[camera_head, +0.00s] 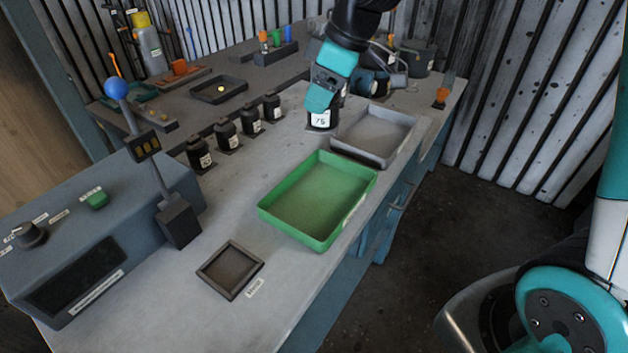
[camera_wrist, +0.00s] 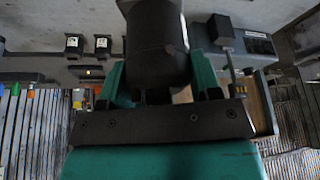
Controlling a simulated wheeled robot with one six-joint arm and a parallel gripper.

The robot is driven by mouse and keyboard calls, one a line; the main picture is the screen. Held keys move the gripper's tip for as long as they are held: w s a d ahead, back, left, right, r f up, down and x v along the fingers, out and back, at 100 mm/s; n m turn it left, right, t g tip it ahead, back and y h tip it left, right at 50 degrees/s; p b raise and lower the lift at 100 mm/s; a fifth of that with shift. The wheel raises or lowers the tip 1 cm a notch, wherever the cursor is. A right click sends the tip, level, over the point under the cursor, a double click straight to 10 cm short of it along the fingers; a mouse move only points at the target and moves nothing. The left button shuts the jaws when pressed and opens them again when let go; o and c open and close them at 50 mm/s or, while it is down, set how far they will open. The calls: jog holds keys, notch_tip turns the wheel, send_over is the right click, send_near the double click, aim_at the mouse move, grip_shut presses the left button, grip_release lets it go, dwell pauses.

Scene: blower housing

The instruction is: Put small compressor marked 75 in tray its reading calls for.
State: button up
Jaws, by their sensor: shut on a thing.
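My gripper (camera_head: 321,100) is shut on a small black compressor (camera_head: 320,121) whose white label reads 75. The compressor is upright, beside the grey tray's far left corner; I cannot tell whether it touches the bench. In the wrist view the dark compressor (camera_wrist: 155,50) sits between the teal fingers. The green tray (camera_head: 268,211) is empty in the middle of the bench, and the grey tray (camera_head: 408,128) is empty behind it. A blue-grey test console (camera_head: 150,195) stands at left with a dark display (camera_head: 78,278) showing no legible reading.
Several similar small black compressors (camera_head: 226,134) stand in a row left of the trays. A square dark fixture (camera_head: 231,268) lies empty at the front. A blue-knobbed lever (camera_head: 117,89) rises beside the console, near a green button (camera_head: 96,200). Cluttered shelf (camera_head: 255,75) lies behind.

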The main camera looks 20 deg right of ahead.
jog(key=shift+a+f+p, duration=0.15)
jog(key=shift+f+p, duration=0.25)
jog(key=shift+f, duration=4.3)
jog(key=shift+a+f+p, duration=0.1)
jog(key=shift+f+p, duration=0.3)
jog(key=shift+f, duration=4.3)
jog(key=shift+f, duration=0.2)
jog(key=o, duration=1.3)
jog(key=shift+r, duration=0.1)
